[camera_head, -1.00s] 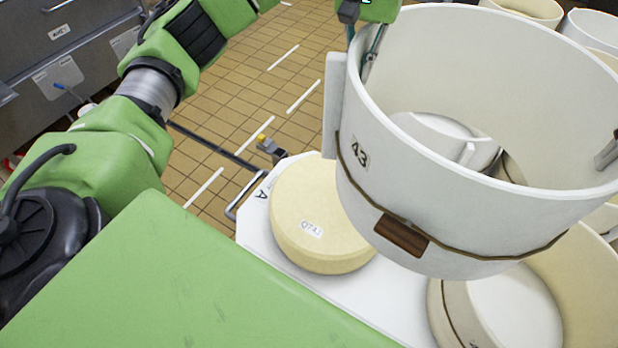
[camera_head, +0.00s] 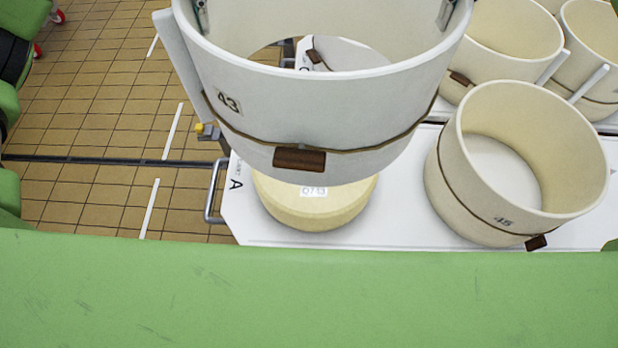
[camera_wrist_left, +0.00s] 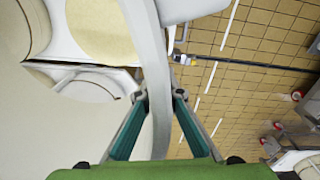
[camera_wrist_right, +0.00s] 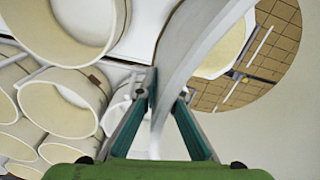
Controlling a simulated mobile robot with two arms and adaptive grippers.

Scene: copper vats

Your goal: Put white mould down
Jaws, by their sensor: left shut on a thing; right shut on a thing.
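The white mould (camera_head: 330,105), marked 43, is a tall open ring with a cord and a brown block around its lower part. It hangs nearly level above a pale yellow cheese (camera_head: 315,212) on a white table (camera_head: 400,232), partly covering it in the head view. My left gripper (camera_wrist_left: 158,97) is shut on the mould's wall (camera_wrist_left: 158,60) at the left side. My right gripper (camera_wrist_right: 163,92) is shut on the opposite wall (camera_wrist_right: 195,45). Only fingertips show inside the rim in the head view.
A cream mould (camera_head: 462,195) marked 45 stands on the table to the right. More cream moulds (camera_head: 510,40) stand behind it at the upper right. A metal handle (camera_head: 212,195) sticks out at the table's left end. Tiled floor (camera_head: 90,120) lies open to the left.

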